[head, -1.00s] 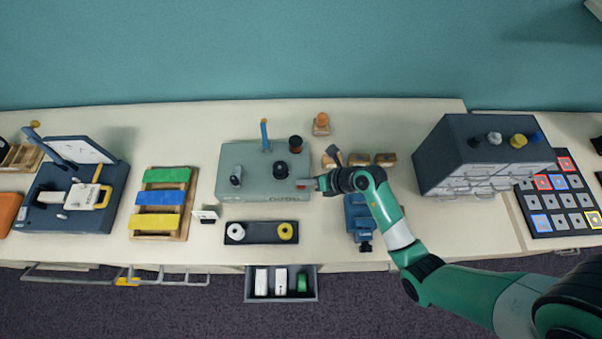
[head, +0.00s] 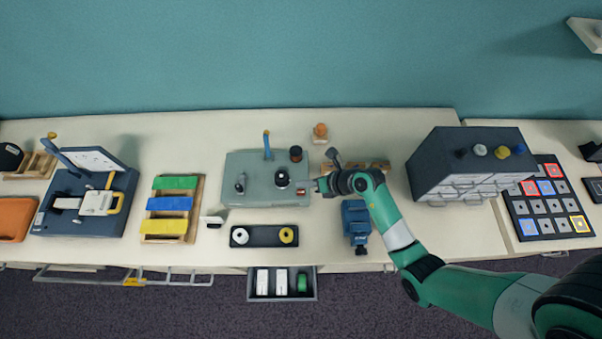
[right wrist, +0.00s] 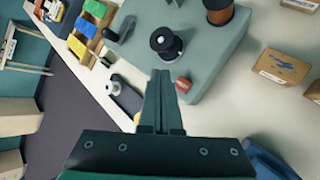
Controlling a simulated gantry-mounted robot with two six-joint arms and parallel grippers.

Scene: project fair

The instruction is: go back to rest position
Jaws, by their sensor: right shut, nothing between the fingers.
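My right gripper (head: 318,186) is at the right side of the grey-green machine box (head: 240,198). Its two fingers are shut together with nothing between them, as the right wrist view (right wrist: 160,75) shows. The fingertips point toward a black spool or knob (right wrist: 166,44) on the box top. A small red switch (right wrist: 183,85) on the box is just right of the fingers in that view. In the head view, the red part (head: 301,191) is just left of the gripper. I cannot tell whether the fingers touch the box. My left gripper is not in view.
An open drawer (head: 313,284) sticks out below the table's front edge. A dark tray (head: 265,239) with a white and a yellow ring lies in front of the box. A blue device (head: 356,220) is below my right forearm, and a dark cabinet (head: 432,160) stands to its right.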

